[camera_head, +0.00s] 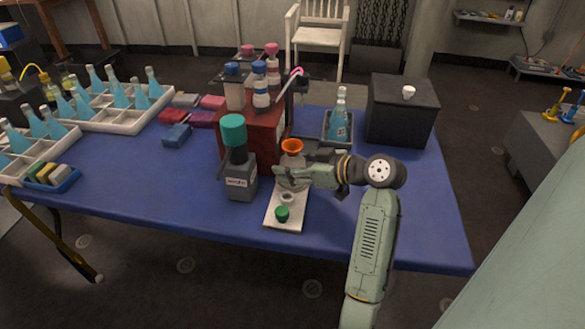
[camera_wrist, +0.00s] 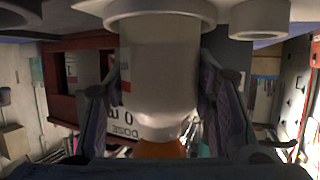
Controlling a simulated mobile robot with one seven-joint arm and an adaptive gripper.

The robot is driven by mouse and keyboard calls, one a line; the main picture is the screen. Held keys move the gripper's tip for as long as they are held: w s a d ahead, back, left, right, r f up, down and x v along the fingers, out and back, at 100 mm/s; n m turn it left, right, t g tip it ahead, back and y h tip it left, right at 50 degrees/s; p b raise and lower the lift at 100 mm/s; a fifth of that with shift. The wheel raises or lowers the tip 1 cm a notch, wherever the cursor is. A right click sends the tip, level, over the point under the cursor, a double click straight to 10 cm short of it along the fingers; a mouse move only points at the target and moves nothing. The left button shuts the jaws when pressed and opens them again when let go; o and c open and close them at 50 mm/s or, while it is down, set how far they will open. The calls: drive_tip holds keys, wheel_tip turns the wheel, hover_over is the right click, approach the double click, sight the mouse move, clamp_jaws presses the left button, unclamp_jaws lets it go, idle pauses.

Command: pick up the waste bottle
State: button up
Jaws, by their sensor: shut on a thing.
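My gripper (camera_head: 290,178) is shut on a pale bottle (camera_head: 291,160) with an orange, funnel-like top. In the wrist view the bottle's whitish body (camera_wrist: 160,70) fills the middle between my two fingers (camera_wrist: 160,100), with the orange top (camera_wrist: 160,148) at the bottom edge. The bottle is upright over or near the back of a white tray (camera_head: 270,216); I cannot tell whether it touches it. A dark grey bottle (camera_head: 240,172) with a green cap and a small white label stands left of my gripper, apart from it. I cannot read its label for certain.
A red stand (camera_head: 262,135) with several bottles is just behind. A dark holder with a blue bottle (camera_head: 339,120) and a black box (camera_head: 402,110) stand behind right. The blue table (camera_head: 420,225) is clear at front right.

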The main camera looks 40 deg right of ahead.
drive_tip(key=c, duration=0.5)
drive_tip(key=shift+r, duration=0.1)
